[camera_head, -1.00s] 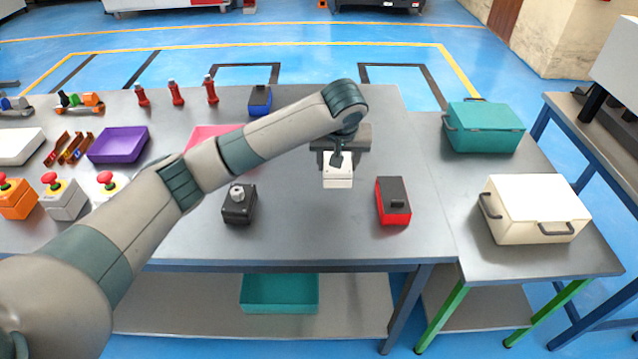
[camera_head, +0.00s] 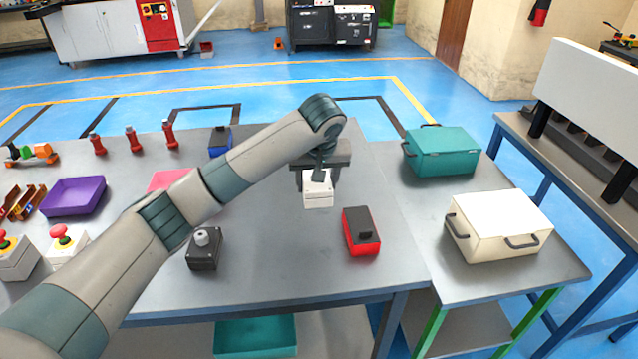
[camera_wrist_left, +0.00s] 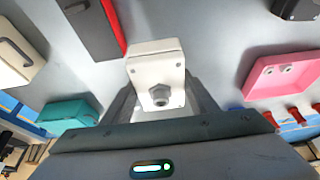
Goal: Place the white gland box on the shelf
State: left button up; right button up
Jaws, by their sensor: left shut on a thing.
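The white gland box (camera_head: 318,191) is a small white box with a grey gland fitting, which shows in the left wrist view (camera_wrist_left: 158,75). My left gripper (camera_head: 320,174) is shut on it, with a finger on each side. The box is over the middle of the grey table; I cannot tell how high. A lower shelf (camera_head: 335,330) shows under the table, with a teal tray (camera_head: 255,337) on it. I cannot tell which shelf the task means. My right gripper is not in view.
A red and black box (camera_head: 361,232) and a dark box with a grey gland (camera_head: 205,249) stand nearby. A cream case (camera_head: 498,226) and a teal case (camera_head: 441,151) sit on the side table. A pink tray (camera_head: 168,180) is partly behind my arm.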

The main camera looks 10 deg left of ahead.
pick_arm(q)
jog(key=s+a+r+m+p, duration=0.1)
jog(key=s+a+r+p, duration=0.1)
jog(key=s, duration=0.4)
jog(key=s+a+r+m+p, duration=0.1)
jog(key=s+a+r+p, duration=0.2)
jog(key=s, duration=0.4)
jog(key=s+a+r+m+h+p, duration=0.1)
jog(key=s+a+r+p, duration=0.2)
jog(key=s+a+r, duration=0.2)
jog(key=shift+s+r, duration=0.3)
jog(key=shift+s, duration=0.35)
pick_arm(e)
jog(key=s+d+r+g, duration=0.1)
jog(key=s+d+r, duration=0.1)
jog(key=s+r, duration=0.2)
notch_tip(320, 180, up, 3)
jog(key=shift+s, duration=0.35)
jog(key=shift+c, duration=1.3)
pick_arm(q)
jog(key=shift+w+d, duration=0.1)
jog(key=shift+d, duration=0.05)
